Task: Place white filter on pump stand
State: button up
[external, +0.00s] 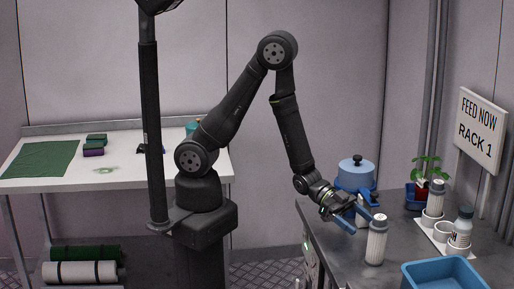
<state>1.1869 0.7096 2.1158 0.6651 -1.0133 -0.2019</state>
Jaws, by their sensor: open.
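A second, similar white filter (436,198) stands upright in a white holder (426,225) at the right. The blue pump (356,174) with a round lid and knob is behind my gripper. A pale round part shows between the fingers, mostly hidden, and I cannot tell whether it is the pump stand.
The white holder also has an empty cup (442,231) and a bottle (462,226). A blue bin (445,268) is at the front right, near the standing filter. A potted plant (426,168) and a sign (480,128) are behind. A white table (130,184) is at the left.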

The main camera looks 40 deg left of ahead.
aim_at(384, 239)
jog(key=x, duration=0.7)
jog(key=shift+d+r, duration=0.1)
jog(key=shift+d, duration=0.35)
jog(key=c, duration=1.2)
jog(key=shift+o, duration=0.2)
jog(key=shift+r, duration=0.1)
